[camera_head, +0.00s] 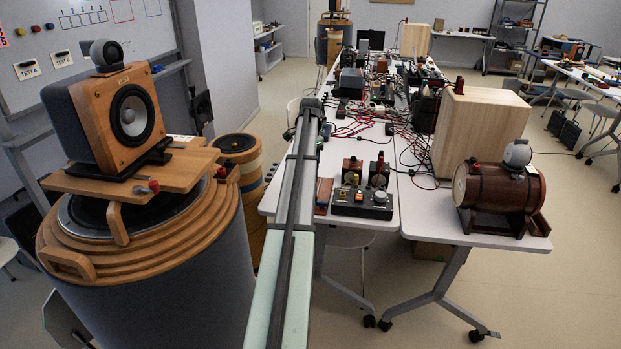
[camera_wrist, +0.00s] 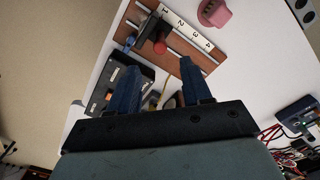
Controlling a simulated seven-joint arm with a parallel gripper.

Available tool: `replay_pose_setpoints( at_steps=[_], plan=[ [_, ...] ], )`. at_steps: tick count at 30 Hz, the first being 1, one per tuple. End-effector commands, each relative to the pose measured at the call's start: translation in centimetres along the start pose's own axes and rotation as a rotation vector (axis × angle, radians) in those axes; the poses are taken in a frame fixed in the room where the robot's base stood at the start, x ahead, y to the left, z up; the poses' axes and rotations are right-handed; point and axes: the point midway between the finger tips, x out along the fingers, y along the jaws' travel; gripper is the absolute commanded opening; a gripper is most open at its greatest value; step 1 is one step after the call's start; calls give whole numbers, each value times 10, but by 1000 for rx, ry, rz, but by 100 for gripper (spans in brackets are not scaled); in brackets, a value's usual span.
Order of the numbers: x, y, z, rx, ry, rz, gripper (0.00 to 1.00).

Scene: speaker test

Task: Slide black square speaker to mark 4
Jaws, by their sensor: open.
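In the wrist view a brown slotted board (camera_wrist: 176,50) carries a white strip (camera_wrist: 190,32) numbered 1 to 4. No finger visibly grips the block. In the head view my arm hides the gripper; a small reddish-brown board edge (camera_head: 323,195) shows beside it.
The head view shows a knobbed box (camera_head: 362,204), cables (camera_head: 358,125) and a wooden barrel (camera_head: 497,188). The white table (camera_wrist: 235,75) right of the board is clear.

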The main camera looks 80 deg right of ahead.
Motion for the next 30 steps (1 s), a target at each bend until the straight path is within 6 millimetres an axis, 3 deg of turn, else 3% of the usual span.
replay_pose_setpoints(
  at_steps=[6, 13, 27, 30],
  plan=[
    [39, 0, 0, -1, 0, 1, 49],
    [65, 0, 0, -1, 0, 0, 49],
    [74, 0, 0, -1, 1, 0, 49],
    [74, 0, 0, -1, 1, 0, 40]
  ],
)
